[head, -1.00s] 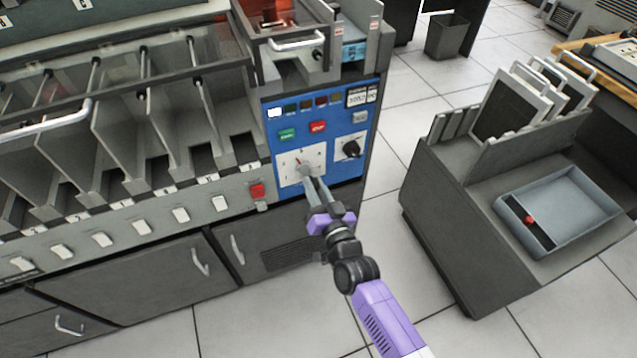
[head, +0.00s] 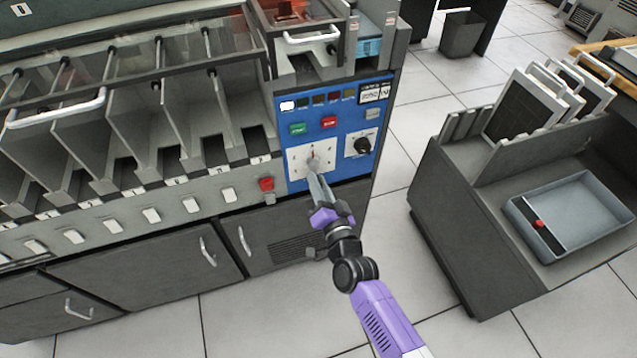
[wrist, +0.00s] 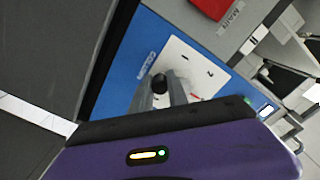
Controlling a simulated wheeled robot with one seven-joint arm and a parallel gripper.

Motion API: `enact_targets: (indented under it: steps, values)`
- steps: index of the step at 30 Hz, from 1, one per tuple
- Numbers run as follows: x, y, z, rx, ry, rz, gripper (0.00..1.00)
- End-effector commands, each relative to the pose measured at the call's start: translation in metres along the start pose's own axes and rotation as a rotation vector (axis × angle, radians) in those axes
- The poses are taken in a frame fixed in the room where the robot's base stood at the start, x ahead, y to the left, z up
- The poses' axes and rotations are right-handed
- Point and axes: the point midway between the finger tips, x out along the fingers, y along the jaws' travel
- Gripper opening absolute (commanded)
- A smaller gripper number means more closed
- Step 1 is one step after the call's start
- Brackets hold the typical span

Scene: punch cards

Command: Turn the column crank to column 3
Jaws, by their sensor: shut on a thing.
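The column crank (head: 313,163) sits on a white dial plate (head: 298,155) on the blue control panel of the card machine. My gripper (head: 318,179) reaches up to the crank from below and is shut on it. In the wrist view, the fingers (wrist: 170,92) close around a dark knob (wrist: 159,84) over the white dial plate (wrist: 185,62), where the digits 1 and 2 show. A small red pointer mark shows on the dial, pointing about straight up in the head view. The other digits are hidden or too small to read.
A second black knob (head: 362,146) is right of the dial. Green (head: 297,129) and red (head: 329,122) buttons are above it. A red button (head: 266,184) is at lower left. A grey cart with a tray (head: 570,215) stands right, across clear floor.

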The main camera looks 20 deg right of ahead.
Motion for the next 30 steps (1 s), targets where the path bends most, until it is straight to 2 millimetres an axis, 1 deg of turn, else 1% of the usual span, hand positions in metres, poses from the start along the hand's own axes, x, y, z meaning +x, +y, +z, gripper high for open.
enact_targets:
  steps: [5,6,8,9,17,20,23,30]
  values:
    - [0.0,0.0,-0.001,0.0,0.002,0.0,0.0]
    - [0.0,0.0,-0.001,-0.001,0.001,0.0,0.27]
    - [0.0,0.0,-0.001,-0.001,0.001,0.0,0.39]
    - [0.0,0.0,-0.001,-0.001,0.001,0.0,0.41]
    - [0.0,0.0,0.0,-0.001,0.0,0.0,0.41]
    - [-0.004,0.0,0.0,-0.001,0.0,0.0,0.41]
    - [-0.016,0.001,0.0,-0.001,-0.001,0.002,0.41]
    - [-0.054,0.0,0.0,-0.001,-0.001,0.001,0.41]
